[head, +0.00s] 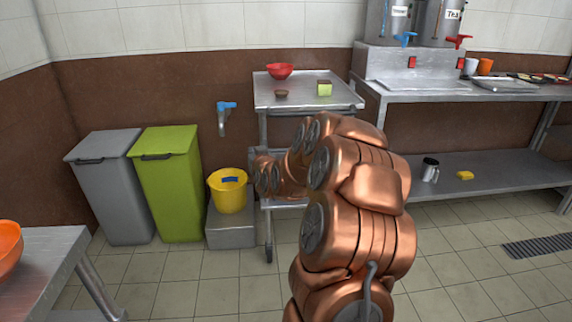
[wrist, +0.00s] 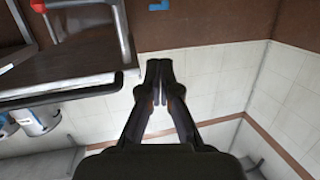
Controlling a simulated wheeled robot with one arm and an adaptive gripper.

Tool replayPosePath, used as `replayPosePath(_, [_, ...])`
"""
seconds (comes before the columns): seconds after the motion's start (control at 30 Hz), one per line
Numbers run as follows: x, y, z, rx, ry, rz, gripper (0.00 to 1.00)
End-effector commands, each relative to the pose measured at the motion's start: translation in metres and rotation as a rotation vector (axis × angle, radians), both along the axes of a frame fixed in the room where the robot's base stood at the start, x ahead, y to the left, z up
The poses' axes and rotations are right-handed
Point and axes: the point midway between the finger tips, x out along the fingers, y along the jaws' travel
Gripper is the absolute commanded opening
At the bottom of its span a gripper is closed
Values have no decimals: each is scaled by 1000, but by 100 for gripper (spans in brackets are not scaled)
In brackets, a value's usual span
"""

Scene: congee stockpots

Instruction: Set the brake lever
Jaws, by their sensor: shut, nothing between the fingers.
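The metal cart (head: 262,103) stands against the back wall, its lower part largely hidden behind my arm. No brake lever can be made out in the head view. My gripper (wrist: 159,66) is shut and empty, apart from the cart and to the right of the knob. It is hidden in the head view.
A yellow bucket (head: 229,194) on a grey step (head: 231,232) and a green bin (head: 167,190) stand left. A blue-handled tap (head: 224,112) juts from the wall.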

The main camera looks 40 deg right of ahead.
Motion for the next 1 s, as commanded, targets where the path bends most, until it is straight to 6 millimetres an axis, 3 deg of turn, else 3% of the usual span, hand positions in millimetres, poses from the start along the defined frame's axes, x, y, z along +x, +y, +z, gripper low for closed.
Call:
replayPosePath(0.03, [-3,-25,-22,-23,-45,-42,0])
replayPosePath(0.1, [-9,-55,-29,-59,-110,-95,0])
replayPosePath(0.2, [-20,-87,-35,-106,-184,-155,0])
replayPosePath(0.3, [-29,-107,-38,-140,-230,-196,0])
replayPosePath(0.47, [-36,-121,-38,-164,-262,-224,0])
replayPosePath(1.0, [-27,-126,-36,-164,-262,-223,0])
